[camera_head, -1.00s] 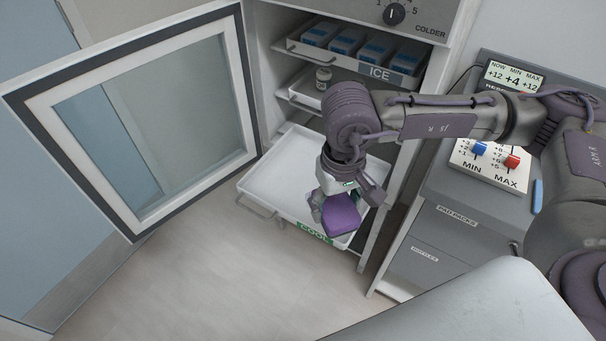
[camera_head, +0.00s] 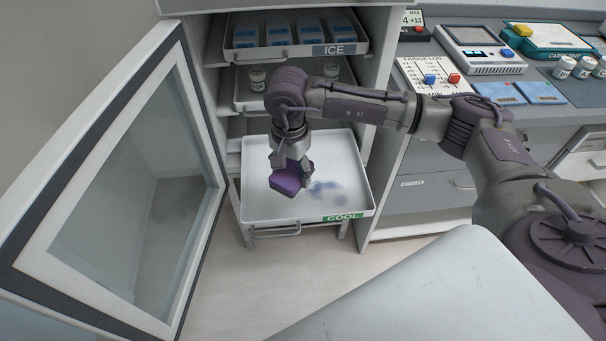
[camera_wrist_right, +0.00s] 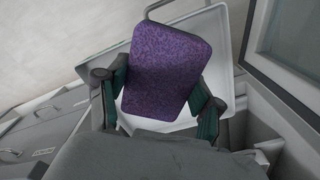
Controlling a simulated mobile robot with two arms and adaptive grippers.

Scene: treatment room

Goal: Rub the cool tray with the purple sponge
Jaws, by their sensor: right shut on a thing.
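The purple sponge (camera_head: 286,183) is held in my right gripper (camera_head: 291,170), which is shut on it. The white cool tray (camera_head: 262,211), with its green COOL label (camera_head: 342,217), is pulled out of the open fridge. The sponge is over the tray; I cannot tell whether it touches the tray floor. Bluish-purple smudges (camera_head: 328,192) show on the tray floor right of the sponge. In the right wrist view the sponge (camera_wrist_right: 160,70) sits between both fingers and covers much of the tray (camera_wrist_right: 213,50). My left gripper is not in view.
The fridge's glass door (camera_head: 135,190) stands open on the left. Above are the ICE tray (camera_head: 335,49) with blue packs and a middle tray with jars (camera_head: 257,78). A counter on the right holds a fridge log (camera_head: 440,75), blue packs and jars. A pale surface (camera_head: 430,290) fills the foreground.

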